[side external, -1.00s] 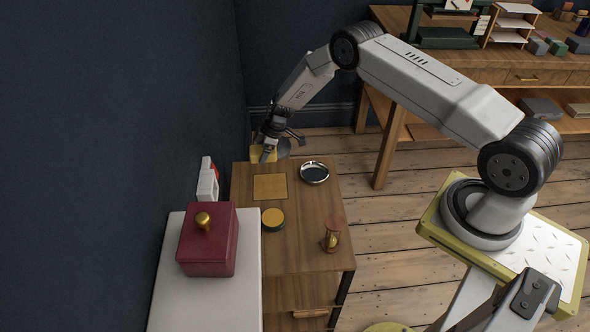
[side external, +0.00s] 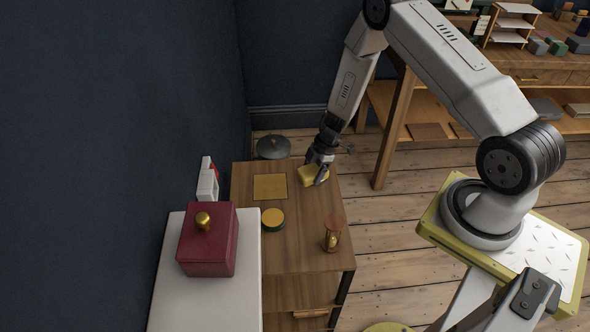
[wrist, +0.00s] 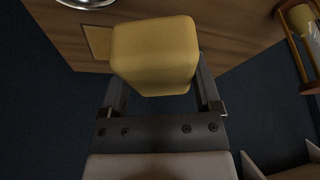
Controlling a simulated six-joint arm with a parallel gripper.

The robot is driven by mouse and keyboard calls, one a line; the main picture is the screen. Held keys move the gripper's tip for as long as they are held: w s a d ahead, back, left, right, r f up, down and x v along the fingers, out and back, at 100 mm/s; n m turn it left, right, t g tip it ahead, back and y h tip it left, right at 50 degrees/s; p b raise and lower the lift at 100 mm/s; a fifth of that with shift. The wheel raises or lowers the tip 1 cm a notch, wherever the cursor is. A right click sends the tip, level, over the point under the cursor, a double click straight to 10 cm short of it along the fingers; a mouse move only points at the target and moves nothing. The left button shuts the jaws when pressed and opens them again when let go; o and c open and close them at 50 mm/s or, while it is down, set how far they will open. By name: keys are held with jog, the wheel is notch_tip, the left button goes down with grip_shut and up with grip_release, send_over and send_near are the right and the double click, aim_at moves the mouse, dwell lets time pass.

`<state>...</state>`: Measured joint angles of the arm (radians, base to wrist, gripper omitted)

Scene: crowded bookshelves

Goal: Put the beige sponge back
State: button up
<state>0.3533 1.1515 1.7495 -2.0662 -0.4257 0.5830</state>
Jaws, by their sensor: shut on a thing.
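The beige sponge (side external: 311,176), a yellowish block with rounded edges, is held over the far right part of the small wooden table. It fills the upper middle of the wrist view (wrist: 155,55). My gripper (side external: 319,172) is shut on it, with a finger on either side. A flat yellow square (side external: 270,187) lies bare on the table, left of the sponge. The wrist view shows part of a yellow patch (wrist: 97,42) beside the sponge. I cannot tell whether the sponge touches the table.
A red box (side external: 207,240) stands on a white surface at left. The wrist view shows a silver rim (wrist: 88,2).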

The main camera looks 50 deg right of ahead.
jog(key=s+a+r+n+g, duration=0.1)
jog(key=s+r+n, duration=0.15)
jog(key=s, duration=0.75)
jog(key=s+a+r+n+g, duration=0.1)
jog(key=s+a+r+n, duration=0.15)
jog(key=s, duration=0.85)
send_over(326, 210)
jog(key=s+d, duration=0.1)
jog(key=shift+y, duration=0.3)
notch_tip(326, 210, down, 8)
jog(key=shift+s+d+f, duration=0.1)
jog(key=shift+s, duration=0.05)
jog(key=shift+w+f, duration=0.45)
jog(key=shift+w+d+f, duration=0.1)
jog(key=shift+w+f, duration=0.15)
jog(key=shift+f, duration=1.55)
jog(key=shift+f, duration=0.15)
